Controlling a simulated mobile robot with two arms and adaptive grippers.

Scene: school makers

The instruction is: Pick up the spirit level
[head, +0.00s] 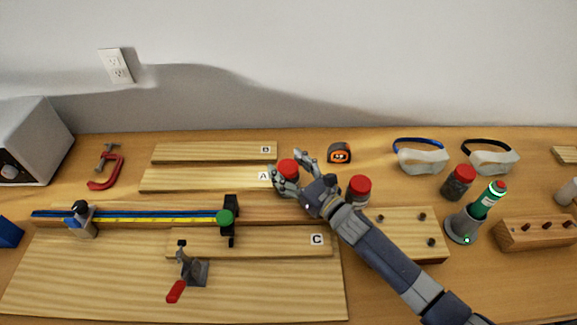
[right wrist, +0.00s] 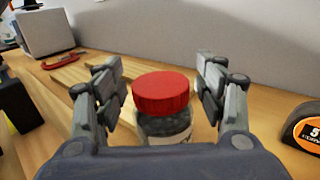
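I cannot make out a clear spirit level. A long blue and yellow bar (head: 150,215) lies at the left of the bench, with clamp-like parts on it; I cannot tell whether it is the level. My right gripper (head: 287,172) is open, with its fingers on both sides of a jar with a red lid (right wrist: 163,92). The lid also shows in the head view (head: 288,166). In the right wrist view the fingers stand slightly apart from the lid. My left gripper is not in view.
Boards (head: 75,285) and a toggle clamp (head: 190,272) lie at the front left. A second red-lidded jar (head: 358,188) stands beside my right forearm. An orange tape measure (head: 339,153), safety goggles (head: 421,159) and a green bottle in a grey holder (head: 463,225) are farther right.

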